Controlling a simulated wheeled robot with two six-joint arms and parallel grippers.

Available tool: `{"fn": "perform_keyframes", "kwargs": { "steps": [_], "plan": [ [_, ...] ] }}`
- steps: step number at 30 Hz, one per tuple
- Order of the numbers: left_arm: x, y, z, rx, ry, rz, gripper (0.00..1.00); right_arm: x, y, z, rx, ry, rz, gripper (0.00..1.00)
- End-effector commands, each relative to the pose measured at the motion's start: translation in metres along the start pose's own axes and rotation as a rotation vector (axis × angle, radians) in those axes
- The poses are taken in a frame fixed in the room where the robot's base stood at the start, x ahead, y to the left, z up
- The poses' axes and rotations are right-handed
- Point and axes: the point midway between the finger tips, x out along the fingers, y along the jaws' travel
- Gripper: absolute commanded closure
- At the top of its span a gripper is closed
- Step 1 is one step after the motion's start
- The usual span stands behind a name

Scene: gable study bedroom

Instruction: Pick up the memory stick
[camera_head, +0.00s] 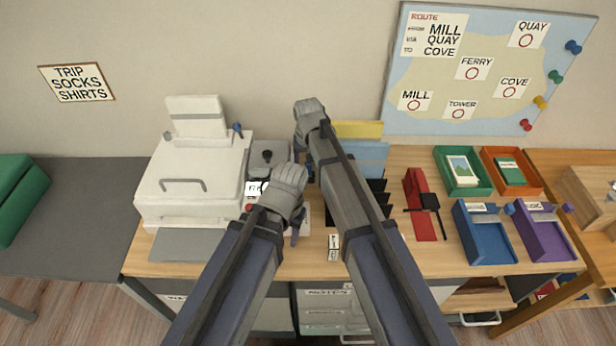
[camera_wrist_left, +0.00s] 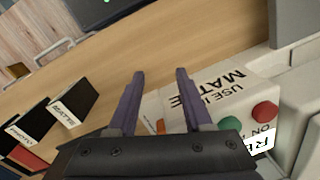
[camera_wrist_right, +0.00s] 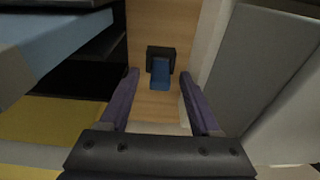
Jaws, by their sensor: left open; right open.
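A small blue piece (camera_wrist_right: 160,74) at a black block (camera_wrist_right: 161,52) lies on the wooden desk in the right wrist view; it may be the memory stick, but I cannot be sure. My right gripper (camera_head: 309,172) is open, and the blue piece shows between and beyond its fingertips, apart from them. In the head view my arms hide that spot. My left gripper (camera_head: 297,230) is open and empty near the front of the desk, beside the printer. The left wrist view shows bare desk beyond its fingers and a small orange thing (camera_wrist_left: 160,127) partly hidden beside one finger.
The white printer (camera_head: 192,180) stands left, with a panel of red and green buttons (camera_wrist_left: 265,114). Black labelled holders (camera_wrist_left: 72,103) stand nearby. A red strip (camera_head: 420,195), a blue tray (camera_head: 485,238) and a purple tray (camera_head: 545,235) are to the right.

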Motion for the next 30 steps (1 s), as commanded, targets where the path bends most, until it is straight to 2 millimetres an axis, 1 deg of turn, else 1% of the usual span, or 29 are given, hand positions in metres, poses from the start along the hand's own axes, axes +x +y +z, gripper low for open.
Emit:
{"fn": "perform_keyframes", "kwargs": {
  "steps": [5, 22, 30],
  "plan": [
    [-0.0013, -0.0001, 0.0001, 0.0, 0.0, 0.0, 0.5, -0.0013, 0.0001, -0.0001, 0.0, 0.0, 0.0, 0.36],
    [-0.0012, -0.0001, 0.0001, 0.0, 0.0, 0.0, 0.5, -0.0012, 0.0001, -0.0001, 0.0, 0.0, 0.0, 1.0],
    [-0.0012, -0.0001, 0.0001, 0.0, 0.0, 0.0, 0.5, -0.0012, 0.0001, -0.0001, 0.0, 0.0, 0.0, 1.0]
  ]
}}
